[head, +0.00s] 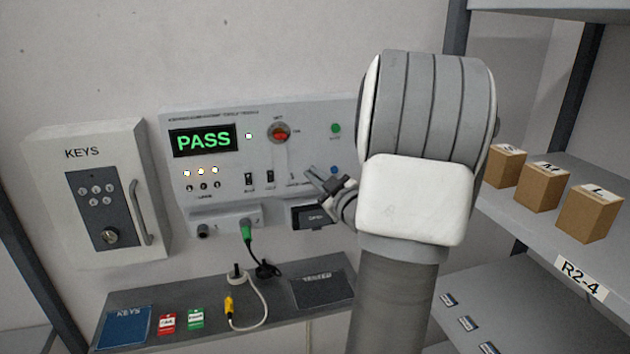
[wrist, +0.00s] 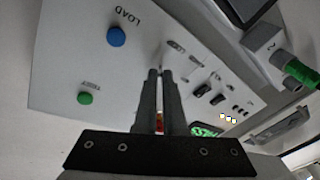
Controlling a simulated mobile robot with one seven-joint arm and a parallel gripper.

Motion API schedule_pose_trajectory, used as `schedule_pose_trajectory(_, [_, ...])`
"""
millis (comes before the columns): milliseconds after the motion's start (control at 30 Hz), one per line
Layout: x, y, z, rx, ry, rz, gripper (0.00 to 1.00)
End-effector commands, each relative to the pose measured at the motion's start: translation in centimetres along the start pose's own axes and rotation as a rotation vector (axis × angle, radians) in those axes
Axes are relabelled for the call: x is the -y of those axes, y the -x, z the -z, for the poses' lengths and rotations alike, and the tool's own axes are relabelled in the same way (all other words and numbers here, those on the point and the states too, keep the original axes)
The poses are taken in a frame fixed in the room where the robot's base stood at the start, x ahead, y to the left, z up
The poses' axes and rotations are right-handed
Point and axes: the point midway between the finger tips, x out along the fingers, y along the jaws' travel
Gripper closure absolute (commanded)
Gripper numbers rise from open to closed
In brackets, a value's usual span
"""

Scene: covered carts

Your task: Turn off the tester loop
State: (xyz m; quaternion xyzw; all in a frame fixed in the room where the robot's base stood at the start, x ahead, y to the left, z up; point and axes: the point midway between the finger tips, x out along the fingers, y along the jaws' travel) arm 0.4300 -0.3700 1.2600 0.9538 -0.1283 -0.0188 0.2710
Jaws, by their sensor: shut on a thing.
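A green plug (head: 246,231) sits in the socket below the panel. A shelf (head: 185,305) below holds cards, a yellow-ended cable and a dark tray (head: 322,289). A key box (head: 103,190) is at left. A rack with cartons (head: 541,186) stands at right.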

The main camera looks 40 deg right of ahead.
Motion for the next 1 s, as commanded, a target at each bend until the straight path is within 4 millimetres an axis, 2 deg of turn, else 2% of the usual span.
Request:
schedule_pose_trajectory(33, [0.4, 0.0, -0.6, -0.013, 0.005, -0.007, 1.00])
schedule_pose_trajectory(300, [0.8, 0.1, -1.2, -0.102, 0.032, -0.060, 1.00])
schedule_pose_trajectory(1000, [1.4, -0.1, -2.3, -0.368, 0.109, -0.219, 1.00])
